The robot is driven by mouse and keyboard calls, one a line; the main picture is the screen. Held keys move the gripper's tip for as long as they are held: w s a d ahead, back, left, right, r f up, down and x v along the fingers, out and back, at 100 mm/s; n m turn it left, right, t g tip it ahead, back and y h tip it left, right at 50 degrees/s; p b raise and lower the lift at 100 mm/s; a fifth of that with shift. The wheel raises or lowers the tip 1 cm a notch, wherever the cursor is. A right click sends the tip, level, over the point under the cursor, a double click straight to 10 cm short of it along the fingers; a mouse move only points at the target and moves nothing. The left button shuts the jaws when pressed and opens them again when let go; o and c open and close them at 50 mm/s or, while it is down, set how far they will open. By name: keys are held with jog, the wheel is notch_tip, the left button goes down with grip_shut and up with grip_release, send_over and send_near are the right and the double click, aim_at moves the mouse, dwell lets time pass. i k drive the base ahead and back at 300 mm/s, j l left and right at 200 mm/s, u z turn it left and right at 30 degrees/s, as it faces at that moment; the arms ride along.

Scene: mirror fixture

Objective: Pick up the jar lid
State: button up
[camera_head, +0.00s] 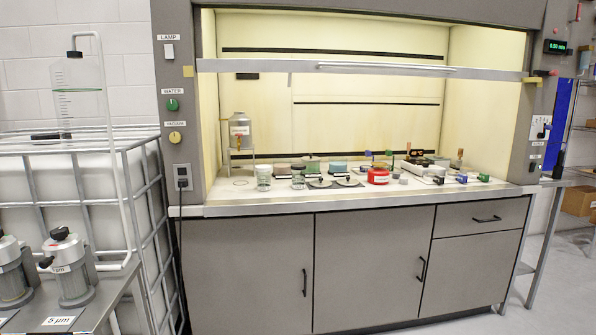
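I cannot single out the jar lid with certainty at this size. Two small clear glass jars stand near the front left of the fume hood's white work surface (228,206), the left jar (264,183) and the right jar (298,181). Right of them lie low, flat pale round pieces on dark bases, one at the left (319,183) and one at the right (347,182); either may be a lid. A red round container (378,176) with a white label sits right of these. My gripper is not in view.
The raised sash (350,67) crosses the hood opening. A metal canister (240,131) on a stand is at the hood's left. Several small coloured items crowd the right side. Grey cabinets (245,270) are below; a caged white tank (70,185) stands left. Floor shows at lower right.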

aim_at(319, 183)
jog(key=i+u, duration=0.1)
jog(key=i, duration=0.35)
jog(key=i+l+u, duration=0.1)
jog(key=i, duration=0.35)
jog(key=i+l, duration=0.2)
jog(key=i, duration=0.25)
jog(key=i+l+u, duration=0.15)
jog(key=i, duration=0.3)
jog(key=i+l+u, duration=0.1)
jog(key=i, duration=0.3)
jog(key=l, duration=0.1)
